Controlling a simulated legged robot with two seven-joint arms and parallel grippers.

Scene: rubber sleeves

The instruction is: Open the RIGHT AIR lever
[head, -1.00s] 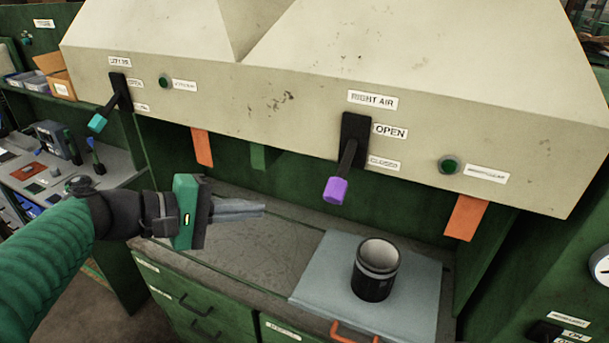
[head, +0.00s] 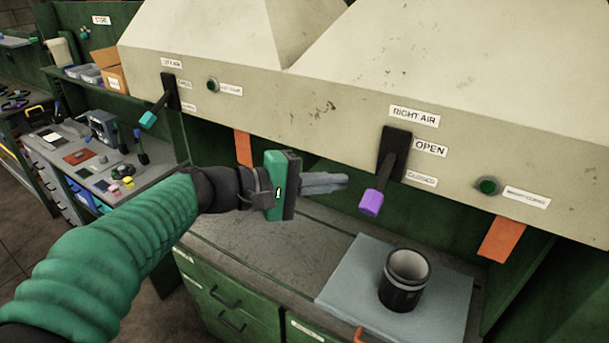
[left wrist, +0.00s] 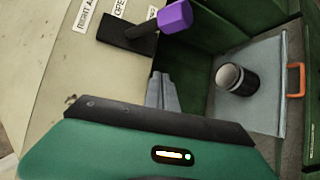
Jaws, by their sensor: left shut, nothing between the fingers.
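The RIGHT AIR lever has a purple knob (head: 371,202) on a dark arm, set in a black plate (head: 396,148) on the hood front. It points down and outward, near the CLOSED label (head: 421,180); the OPEN label (head: 430,148) is above that. My left gripper (head: 345,181) is shut and empty, just left of the purple knob and apart from it. In the left wrist view the purple knob (left wrist: 175,17) is above and slightly right of the shut fingers (left wrist: 161,76). My right gripper is not in view.
The beige hood (head: 300,100) overhangs the bench. A dark cup (head: 404,280) stands on a grey board (head: 345,293) below the lever. Another lever with a teal knob (head: 148,119) is at left. Orange strips (head: 502,240) hang under the hood edge.

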